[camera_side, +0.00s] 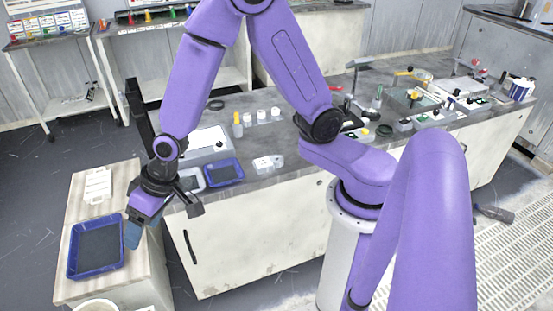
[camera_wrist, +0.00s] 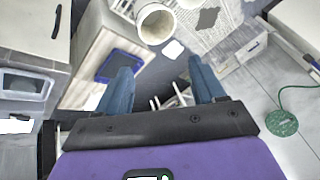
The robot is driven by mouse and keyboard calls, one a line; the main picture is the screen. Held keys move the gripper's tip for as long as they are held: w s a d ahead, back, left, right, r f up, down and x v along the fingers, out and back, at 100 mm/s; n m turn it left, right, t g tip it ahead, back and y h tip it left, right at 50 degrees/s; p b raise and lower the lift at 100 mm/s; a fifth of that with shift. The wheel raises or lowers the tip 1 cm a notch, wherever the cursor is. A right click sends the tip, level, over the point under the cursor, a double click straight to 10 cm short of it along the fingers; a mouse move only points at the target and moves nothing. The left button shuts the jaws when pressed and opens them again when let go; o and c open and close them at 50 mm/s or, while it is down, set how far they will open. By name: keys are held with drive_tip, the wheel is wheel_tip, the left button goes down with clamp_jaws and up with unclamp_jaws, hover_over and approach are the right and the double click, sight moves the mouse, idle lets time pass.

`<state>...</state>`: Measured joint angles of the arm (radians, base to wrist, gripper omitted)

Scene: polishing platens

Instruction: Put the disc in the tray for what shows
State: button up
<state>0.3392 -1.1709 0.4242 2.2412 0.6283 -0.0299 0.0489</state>
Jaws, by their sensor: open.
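My gripper (camera_side: 133,234) hangs beside the right edge of a blue tray (camera_side: 72,262) with a dark grey floor, on a low wooden-topped cabinet. In the wrist view, my gripper (camera_wrist: 160,78) has its two blue fingers wide apart with nothing between them. The blue tray (camera_wrist: 103,66) shows there beyond the left finger, partly covered by it. A second blue tray (camera_side: 239,179) lies on the grey bench beside a pale grey tray (camera_side: 185,172). I cannot pick out the disc for certain in either view.
A white slotted plate (camera_side: 98,186) lies behind the tray on the wooden top (camera_side: 125,178). A round green piece (camera_wrist: 282,123) with a cord lies at right.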

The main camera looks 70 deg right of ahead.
drive_tip(key=s+d+r+n+g, duration=0.2)
drive_tip(key=s+d+r+n, duration=0.1)
drive_tip(key=s, duration=0.3)
drive_tip(key=s+d+r+n+g, duration=0.1)
drive_tip(key=s+d+r+n, duration=0.15)
drive_tip(key=s, duration=0.45)
drive_tip(key=s+d+r+n+h, duration=0.2)
drive_tip(key=s+d, duration=0.2)
drive_tip(key=d, duration=0.2)
drive_tip(key=s+d+r+n+g+h, duration=0.1)
drive_tip(key=s+d+r+n, duration=0.1)
drive_tip(key=s+d, duration=0.3)
drive_tip(key=shift+s+d+r+n+h, duration=0.15)
drive_tip(key=shift+s+d+n+h, duration=0.2)
drive_tip(key=shift+d+n, duration=0.5)
